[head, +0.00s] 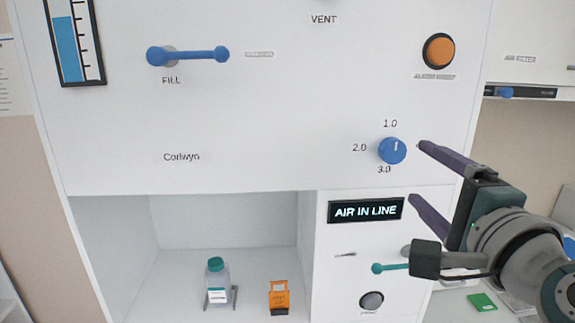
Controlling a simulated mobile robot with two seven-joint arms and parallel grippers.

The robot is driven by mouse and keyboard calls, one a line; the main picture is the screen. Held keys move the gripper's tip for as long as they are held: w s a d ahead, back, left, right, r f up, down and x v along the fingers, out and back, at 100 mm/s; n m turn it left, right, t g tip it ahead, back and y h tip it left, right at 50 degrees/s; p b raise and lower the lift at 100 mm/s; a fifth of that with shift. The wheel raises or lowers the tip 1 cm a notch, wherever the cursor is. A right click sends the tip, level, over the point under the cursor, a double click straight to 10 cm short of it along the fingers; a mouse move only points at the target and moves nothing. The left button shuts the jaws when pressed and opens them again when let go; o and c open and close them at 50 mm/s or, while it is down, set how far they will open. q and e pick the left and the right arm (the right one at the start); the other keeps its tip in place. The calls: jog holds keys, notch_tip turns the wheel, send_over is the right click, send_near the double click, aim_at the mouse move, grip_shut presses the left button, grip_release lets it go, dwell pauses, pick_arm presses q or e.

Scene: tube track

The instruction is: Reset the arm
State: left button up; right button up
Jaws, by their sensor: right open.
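My right gripper (416,170) reaches in from the right of the head view with its two fingers pointing left. It is open and nothing shows between its fingers. The upper fingertip is just right of the blue dial (392,151), which is marked 1.0, 2.0 and 3.0. The lower finger is just right of the lit "AIR IN LINE" display (366,210). My left gripper is not in view.
The white cabinet front carries a blue FILL handle (188,55), a level gauge (75,42), an orange button (438,50), a teal lever (390,268) and a grey knob (371,301). A capped bottle (217,280) and an orange item (279,297) stand in the open bay.

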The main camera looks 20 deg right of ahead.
jog(key=shift+a, duration=0.1)
jog(key=s+a+f+n+g+y+p, duration=0.1)
jog(key=s+a+f+n+g+y, duration=0.15)
jog(key=a+n, duration=0.35)
jog(key=s+a+f+n+g+y+p, duration=0.2)
jog(key=s+a+n+g+y, duration=0.15)
jog(key=n, duration=0.35)
jog(key=s+f+n+g+p, duration=0.1)
jog(key=s+n+g, duration=0.3)
jog(key=s, duration=0.5)
jog(key=s+a+f+n+g+h+p, duration=0.1)
jog(key=s+f+n+g, duration=0.1)
jog(key=s+n, duration=0.4)
jog(key=s+g, duration=0.1)
jog(key=s, duration=0.1)
jog(key=shift+s+a+f+g, duration=0.2)
jog(key=shift+s+a+g, duration=0.05)
jog(key=shift+s+g, duration=0.15)
jog(key=shift+c, duration=0.2)
